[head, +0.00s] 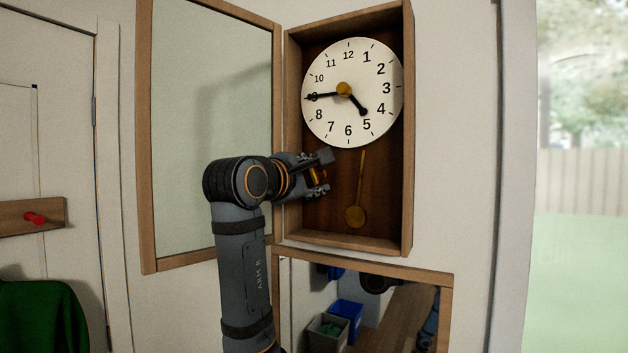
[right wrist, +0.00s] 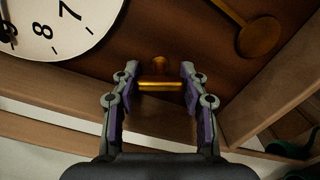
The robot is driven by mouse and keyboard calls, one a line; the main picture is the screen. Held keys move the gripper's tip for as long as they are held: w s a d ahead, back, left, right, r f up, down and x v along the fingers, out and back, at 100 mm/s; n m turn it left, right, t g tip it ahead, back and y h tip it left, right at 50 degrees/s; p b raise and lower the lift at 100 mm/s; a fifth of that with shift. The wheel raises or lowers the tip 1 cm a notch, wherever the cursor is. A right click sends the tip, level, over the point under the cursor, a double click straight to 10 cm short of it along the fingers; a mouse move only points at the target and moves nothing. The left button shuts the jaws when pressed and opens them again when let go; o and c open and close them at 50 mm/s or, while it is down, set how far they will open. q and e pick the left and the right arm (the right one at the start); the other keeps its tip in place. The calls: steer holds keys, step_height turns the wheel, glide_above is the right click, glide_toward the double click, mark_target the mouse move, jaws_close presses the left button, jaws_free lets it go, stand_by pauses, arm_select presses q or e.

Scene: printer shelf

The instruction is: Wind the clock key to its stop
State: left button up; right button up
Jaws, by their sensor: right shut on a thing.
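The wall clock has a white dial (head: 350,110) with black numerals inside an open wooden case (head: 408,150). One hand points at 9, the other between 4 and 5. The brass key (head: 317,176) sits low on the left of the case's back panel. My right gripper (head: 322,174) is shut on the key, its fingers at the two ends of the crossbar. The right wrist view shows the key's crossbar (right wrist: 160,86) level between the fingers, with its stem at the back panel. My left gripper is not in view.
The glazed door (head: 210,90) stands open to the left of the case. A brass pendulum (head: 355,214) hangs right of the key. Below is a wood-framed mirror (head: 362,262) reflecting bins. A red peg (head: 35,218) and green cloth (head: 45,315) are far left.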

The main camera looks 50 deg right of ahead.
steer(key=shift+m, duration=0.3)
steer(key=shift+f, duration=0.1)
steer(key=o, duration=1.2)
steer(key=shift+s, duration=0.1)
